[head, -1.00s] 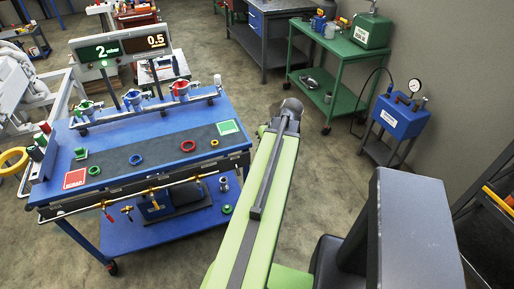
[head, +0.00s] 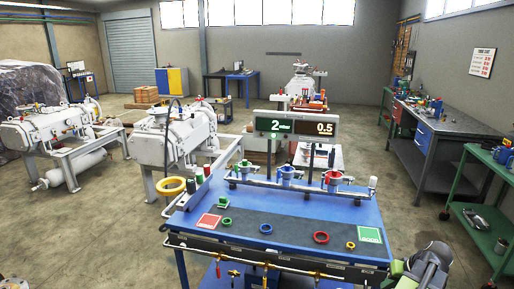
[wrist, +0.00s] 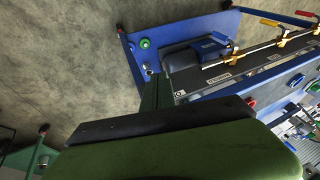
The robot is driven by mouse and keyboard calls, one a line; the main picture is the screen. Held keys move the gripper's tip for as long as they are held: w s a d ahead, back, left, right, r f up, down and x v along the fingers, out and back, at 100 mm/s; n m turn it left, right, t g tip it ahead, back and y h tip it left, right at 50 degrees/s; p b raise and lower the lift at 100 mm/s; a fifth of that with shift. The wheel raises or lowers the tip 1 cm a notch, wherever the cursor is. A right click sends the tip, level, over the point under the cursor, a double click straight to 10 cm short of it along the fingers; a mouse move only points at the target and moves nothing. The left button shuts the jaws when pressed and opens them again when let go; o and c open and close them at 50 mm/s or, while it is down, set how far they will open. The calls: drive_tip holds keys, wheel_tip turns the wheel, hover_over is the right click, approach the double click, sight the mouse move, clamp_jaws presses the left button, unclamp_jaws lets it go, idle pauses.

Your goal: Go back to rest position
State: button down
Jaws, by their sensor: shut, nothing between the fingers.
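In the wrist view, my gripper (wrist: 157,82) shows as a narrow dark piece beyond my green and black wrist housing. Its fingers are together with nothing between them. It points towards the end of the blue workbench, seen tilted, and I cannot tell any contact. In the head view, the dark end joint of my arm shows at the lower right, beside the front right corner of the blue workbench (head: 186,226). The gripper itself is hidden there.
The bench top holds a green ring (head: 227,221), a blue ring (head: 266,228), a red ring (head: 321,237) and a yellow ring (head: 350,245). A display (head: 297,127) stands behind. A green cart (head: 487,217) is to the right.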

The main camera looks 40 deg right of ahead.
drive_tip(key=b+x, duration=0.3)
drive_tip(key=x, duration=0.3)
drive_tip(key=shift+b, duration=0.4)
